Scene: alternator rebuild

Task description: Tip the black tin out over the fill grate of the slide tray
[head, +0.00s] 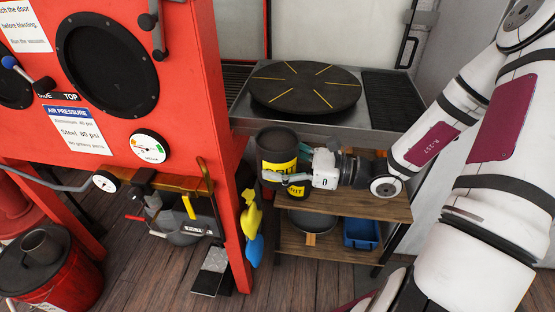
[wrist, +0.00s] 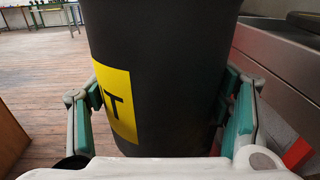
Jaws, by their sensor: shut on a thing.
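The black tin (head: 275,152) has a yellow label and stands roughly upright in my gripper (head: 288,167), in front of the slide tray. My gripper is shut on its side. In the wrist view the tin (wrist: 170,60) fills the middle between the two green-padded fingers; its contents are hidden. The slide tray (head: 330,128) is grey metal and lies behind and above the gripper. A black mesh panel at its right end (head: 392,98) looks like the fill grate. The tin is left of this panel and nearer to me.
A round black turntable (head: 305,88) with yellow lines fills the tray's middle. The red blasting cabinet (head: 190,75) stands close left of the tin. A blue bin (head: 361,233) sits lower.

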